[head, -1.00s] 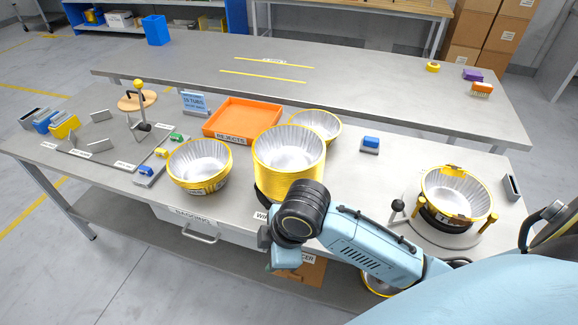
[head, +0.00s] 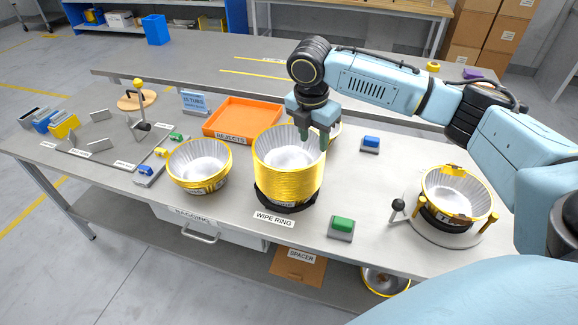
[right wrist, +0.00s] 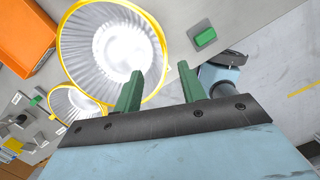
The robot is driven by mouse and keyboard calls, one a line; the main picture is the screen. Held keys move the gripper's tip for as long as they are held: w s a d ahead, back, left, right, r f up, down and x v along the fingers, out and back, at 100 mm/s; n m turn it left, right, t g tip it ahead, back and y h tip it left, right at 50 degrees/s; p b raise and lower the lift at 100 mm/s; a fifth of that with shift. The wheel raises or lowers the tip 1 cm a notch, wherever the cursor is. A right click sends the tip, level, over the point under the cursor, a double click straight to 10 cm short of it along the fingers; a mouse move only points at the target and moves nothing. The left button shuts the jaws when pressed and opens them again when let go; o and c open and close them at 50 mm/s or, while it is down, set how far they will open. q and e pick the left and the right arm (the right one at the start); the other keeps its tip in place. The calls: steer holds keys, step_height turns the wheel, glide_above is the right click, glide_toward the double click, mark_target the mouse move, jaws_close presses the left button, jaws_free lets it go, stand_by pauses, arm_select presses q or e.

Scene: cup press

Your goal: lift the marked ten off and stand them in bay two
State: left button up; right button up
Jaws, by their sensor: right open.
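A tall stack of nested gold-rimmed foil tubs (head: 288,185) stands upright in a black ring labelled WIPE RING. Its open silver inside also shows in the right wrist view (right wrist: 105,45). My right gripper (head: 317,143) is open and empty at the stack's far right rim. In the right wrist view the fingers (right wrist: 160,82) appear on either side of the rim line, one over the opening and one outside; their exact height is unclear. A dark plate with small labels and upright dividers (head: 95,150) lies at the left; its bay numbers are unreadable. My left gripper is out of view.
A shorter tub stack (head: 199,168) stands left of the tall one. An orange REJECTS tray (head: 243,115) is behind. A green button (head: 342,226) and blue button (head: 370,143) are to the right, with a tub in a posted fixture (head: 456,190) farther right.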

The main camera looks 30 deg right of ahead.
mark_target(317, 166)
steer(key=f, duration=0.6)
steer(key=shift+w+d+b, duration=0.1)
steer(key=shift+d+b, duration=0.25)
steer(key=shift+d, duration=0.05)
steer(key=f, duration=0.2)
steer(key=d+f, duration=0.1)
steer(key=f, duration=0.1)
steer(key=shift+f+b, duration=0.4)
steer(key=shift+c, duration=0.2)
jaws_close()
